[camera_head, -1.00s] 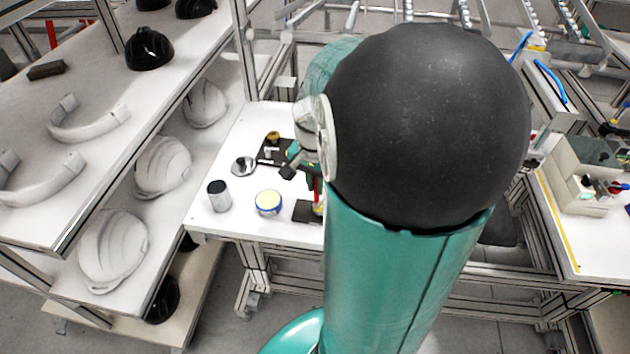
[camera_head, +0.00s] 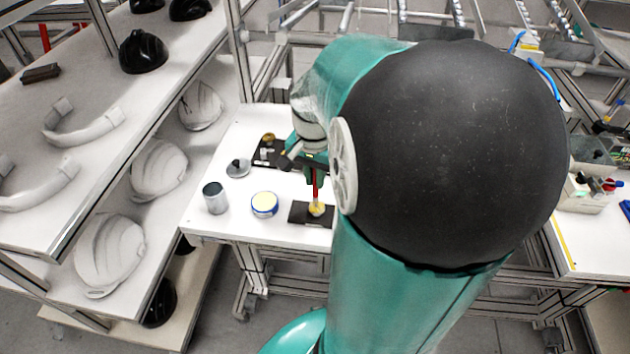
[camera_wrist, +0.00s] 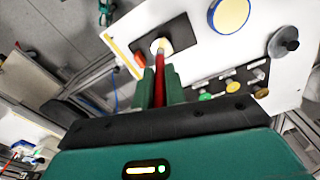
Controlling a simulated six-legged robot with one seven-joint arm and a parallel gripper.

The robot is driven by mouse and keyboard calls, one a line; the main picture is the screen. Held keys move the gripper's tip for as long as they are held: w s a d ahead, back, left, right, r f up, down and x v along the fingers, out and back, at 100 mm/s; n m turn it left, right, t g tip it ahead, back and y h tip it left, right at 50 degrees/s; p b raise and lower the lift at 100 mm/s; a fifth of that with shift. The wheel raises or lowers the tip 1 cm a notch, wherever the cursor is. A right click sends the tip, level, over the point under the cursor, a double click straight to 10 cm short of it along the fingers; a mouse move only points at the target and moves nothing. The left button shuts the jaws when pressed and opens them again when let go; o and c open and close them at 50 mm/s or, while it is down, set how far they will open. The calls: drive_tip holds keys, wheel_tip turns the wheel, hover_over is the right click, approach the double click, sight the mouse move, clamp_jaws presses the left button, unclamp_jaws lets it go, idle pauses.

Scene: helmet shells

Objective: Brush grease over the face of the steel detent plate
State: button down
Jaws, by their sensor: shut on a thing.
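My gripper (camera_head: 314,170) is shut on a red-handled brush (camera_head: 315,186), which points down. The brush's pale yellow head (camera_head: 317,209) is over a dark flat rectangular plate (camera_head: 297,214); I cannot tell if it touches. The wrist view shows the red handle (camera_wrist: 159,90) between my green fingers and the plate (camera_wrist: 147,46) beyond. A blue-rimmed tin of pale yellow grease (camera_head: 264,204) stands open left of the plate. A grey round disc with a dark knob (camera_head: 238,168) lies behind it. I cannot tell for certain which piece is the steel detent plate.
A grey cylindrical cup (camera_head: 215,197) stands at the table's left front. A dark board with small parts (camera_head: 272,152) lies at the back. A shelf with white helmet shells (camera_head: 158,168) stands close on the left. My own arm hides the table's right side.

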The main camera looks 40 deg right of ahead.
sight(317, 197)
drive_tip(key=shift+r, duration=2)
drive_tip(key=shift+f, duration=0.15)
drive_tip(key=shift+s+f, duration=0.15)
drive_tip(key=shift+f, duration=1.75)
drive_tip(key=shift+f, duration=1.55)
drive_tip(key=shift+d, duration=0.1)
drive_tip(key=shift+s+d+r, duration=0.1)
drive_tip(key=shift+s+d, duration=0.1)
drive_tip(key=shift+d, duration=0.15)
